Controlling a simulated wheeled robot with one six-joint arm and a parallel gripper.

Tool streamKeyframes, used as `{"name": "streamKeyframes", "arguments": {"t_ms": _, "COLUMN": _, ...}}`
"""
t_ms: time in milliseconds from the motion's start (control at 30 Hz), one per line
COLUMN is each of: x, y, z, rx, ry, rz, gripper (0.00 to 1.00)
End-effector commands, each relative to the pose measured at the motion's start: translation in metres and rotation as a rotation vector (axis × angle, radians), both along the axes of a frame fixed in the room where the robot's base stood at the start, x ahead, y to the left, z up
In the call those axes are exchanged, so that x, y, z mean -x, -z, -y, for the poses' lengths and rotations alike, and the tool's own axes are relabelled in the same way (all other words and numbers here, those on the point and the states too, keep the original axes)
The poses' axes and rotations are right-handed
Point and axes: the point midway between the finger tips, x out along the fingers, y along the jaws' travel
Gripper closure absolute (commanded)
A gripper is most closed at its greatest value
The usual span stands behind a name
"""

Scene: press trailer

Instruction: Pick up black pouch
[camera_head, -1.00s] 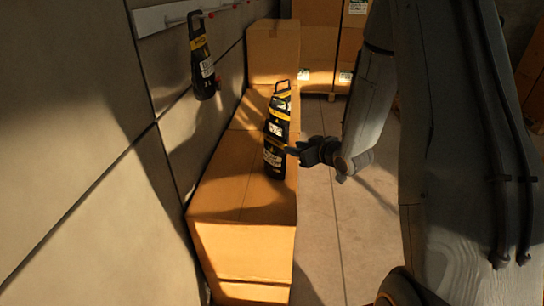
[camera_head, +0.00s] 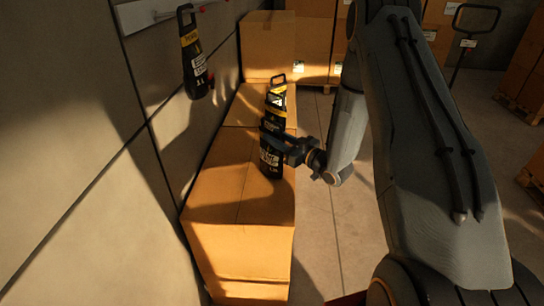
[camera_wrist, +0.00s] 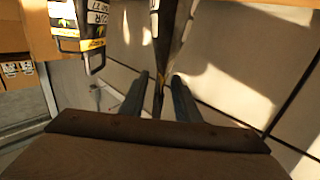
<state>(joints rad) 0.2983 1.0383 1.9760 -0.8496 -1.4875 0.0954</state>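A black pouch (camera_head: 271,158) with white lettering stands upright on the cardboard boxes in the head view. My gripper (camera_head: 284,148) reaches it from the right and covers part of its upper half. In the wrist view, the pouch (camera_wrist: 158,62) shows nearly edge-on between the two fingers of my gripper (camera_wrist: 160,88). The fingers are apart, with a gap visible beside the thin pouch. A second black pouch (camera_head: 277,98) with a yellow band and a loop handle stands just behind. It also shows in the wrist view (camera_wrist: 80,25) at the upper left.
A third black pouch (camera_head: 193,62) hangs from a wall rail (camera_head: 140,14) at the left. The row of cardboard boxes (camera_head: 235,205) runs along the wall. A taller carton (camera_head: 267,45) stands at the back. Floor (camera_head: 325,215) is clear right of the boxes.

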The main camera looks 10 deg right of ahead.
Motion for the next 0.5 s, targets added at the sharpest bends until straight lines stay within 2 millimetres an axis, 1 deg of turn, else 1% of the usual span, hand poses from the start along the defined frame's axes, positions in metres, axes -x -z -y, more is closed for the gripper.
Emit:
{"name": "streamKeyframes", "arguments": {"t_ms": 33, "x": -0.005, "y": -0.002, "z": -0.004, "rx": 0.000, "ry": -0.002, "rz": 0.000, "gripper": 0.71}}
{"name": "streamKeyframes", "arguments": {"t_ms": 133, "x": -0.014, "y": -0.001, "z": -0.009, "rx": 0.001, "ry": 0.000, "rz": -0.001, "gripper": 0.71}}
{"name": "streamKeyframes", "arguments": {"t_ms": 400, "x": -0.017, "y": 0.000, "z": -0.010, "rx": 0.001, "ry": 0.001, "rz": -0.001, "gripper": 0.71}}
{"name": "streamKeyframes", "arguments": {"t_ms": 433, "x": -0.017, "y": 0.000, "z": -0.010, "rx": 0.001, "ry": 0.001, "rz": -0.001, "gripper": 0.72}}
{"name": "streamKeyframes", "arguments": {"t_ms": 500, "x": -0.017, "y": 0.000, "z": -0.010, "rx": 0.001, "ry": 0.001, "rz": -0.001, "gripper": 0.84}}
